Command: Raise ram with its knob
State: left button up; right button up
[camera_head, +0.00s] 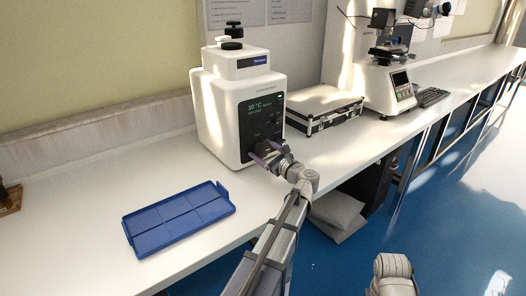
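A white tester (215,105) with a dark front panel and a lit green display (262,106) stands on the bench against the wall. A black stacked knob (233,36) sits on its top. My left gripper (262,152) is at the lower part of the front panel, with purple-grey fingers close to dark parts there. Whether it touches or grips anything is too small to tell. The gripper and its wrist hide part of the lower panel, and I cannot make out the ram. My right gripper is not in view; only part of my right arm shows at the bottom.
A blue divided tray (180,222) lies on the bench at the front left. A black-and-silver case (322,110) lies right of the tester. Farther right are a second instrument (381,85) and a keyboard (432,97). The bench between tray and tester is clear.

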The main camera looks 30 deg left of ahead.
pick_arm(q)
jog(key=c, duration=0.9)
jog(key=shift+o, duration=0.2)
